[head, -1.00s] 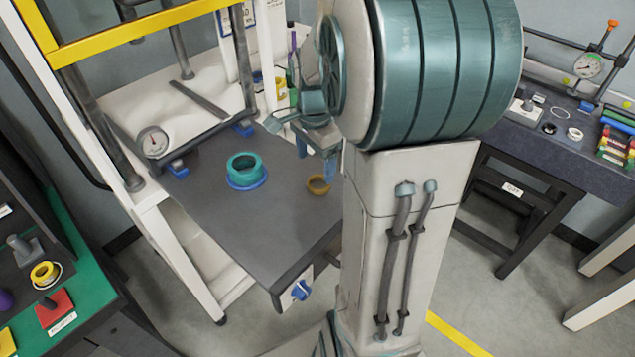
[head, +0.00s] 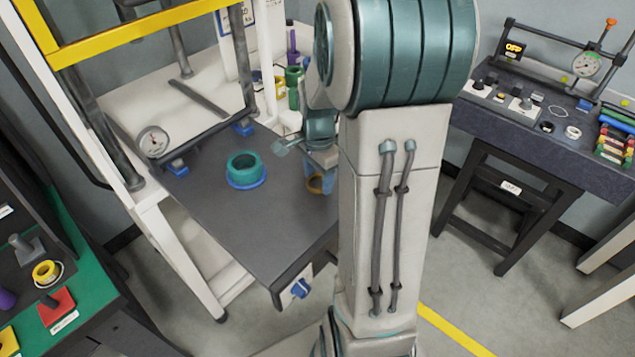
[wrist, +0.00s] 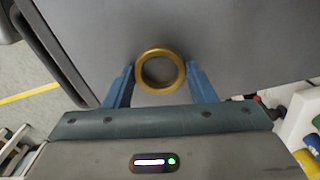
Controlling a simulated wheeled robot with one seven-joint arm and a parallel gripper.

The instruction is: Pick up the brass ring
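The brass ring (wrist: 160,52) lies flat on the dark grey tabletop (wrist: 230,35). In the wrist view it sits between the tips of my gripper's two blue fingers (wrist: 160,85), with a gap on each side. My gripper is open. In the head view the brass ring (head: 315,184) shows at the table's right side, partly hidden behind the fingers of my gripper (head: 319,180). Whether the fingers are at the ring's height cannot be told.
A teal ring on a blue base (head: 245,170) stands on the same table, left of my gripper. A green bench (head: 95,285) is at left, and a dark workbench (head: 550,130) at right.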

